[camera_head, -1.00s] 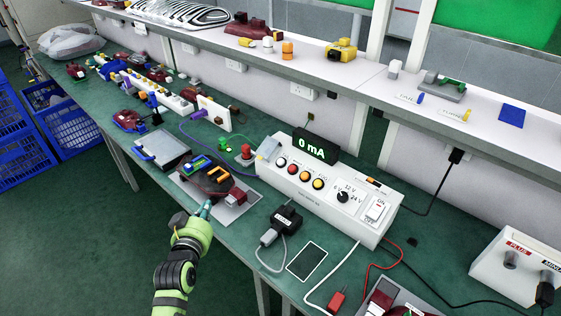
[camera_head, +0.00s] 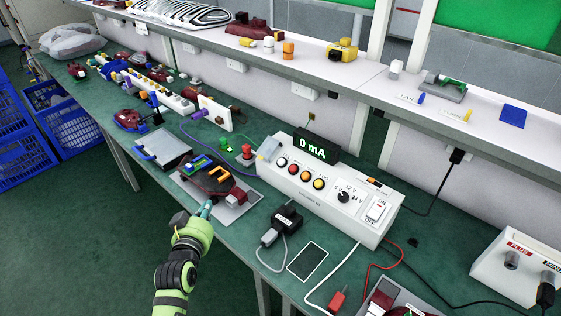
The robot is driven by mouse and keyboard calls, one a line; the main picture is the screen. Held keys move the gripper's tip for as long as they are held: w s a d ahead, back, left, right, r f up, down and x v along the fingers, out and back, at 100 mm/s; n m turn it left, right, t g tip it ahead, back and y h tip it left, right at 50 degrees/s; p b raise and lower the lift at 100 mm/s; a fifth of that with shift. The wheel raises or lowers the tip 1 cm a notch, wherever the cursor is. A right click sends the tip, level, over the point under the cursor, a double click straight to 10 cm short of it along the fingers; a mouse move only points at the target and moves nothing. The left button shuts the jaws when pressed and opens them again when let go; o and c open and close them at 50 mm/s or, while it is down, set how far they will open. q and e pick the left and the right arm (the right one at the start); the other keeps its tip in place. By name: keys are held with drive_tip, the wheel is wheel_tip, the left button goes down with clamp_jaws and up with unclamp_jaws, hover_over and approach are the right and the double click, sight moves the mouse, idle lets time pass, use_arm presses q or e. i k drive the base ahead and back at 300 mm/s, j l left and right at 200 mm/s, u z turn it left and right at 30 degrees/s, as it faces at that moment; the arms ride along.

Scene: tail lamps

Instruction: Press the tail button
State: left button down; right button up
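The white control box (camera_head: 328,214) stands on the green bench. The display (camera_head: 315,147) on top reads 0 mA. My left gripper (camera_head: 206,208) looks shut, its teal fingertips together and empty. It is at the bench's front edge, by the grey plate with the dark red lamp, left of and apart from the buttons. My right gripper is out of view.
The grey plate (camera_head: 238,211) holds a lamp part with yellow pieces. A black adapter (camera_head: 286,219) with cables and a dark flat panel (camera_head: 307,261) lie before the box. A dial and a white rocker switch (camera_head: 377,211) are at its right end. A shelf (camera_head: 300,70) runs above.

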sight(282, 161)
drive_tip(key=i+j+z, duration=0.45)
drive_tip(key=j+z, duration=0.3)
drive_tip(key=i+j+z, duration=0.15)
drive_tip(key=z, duration=0.2)
drive_tip(key=j+z, duration=0.35)
drive_tip(key=j, duration=0.2)
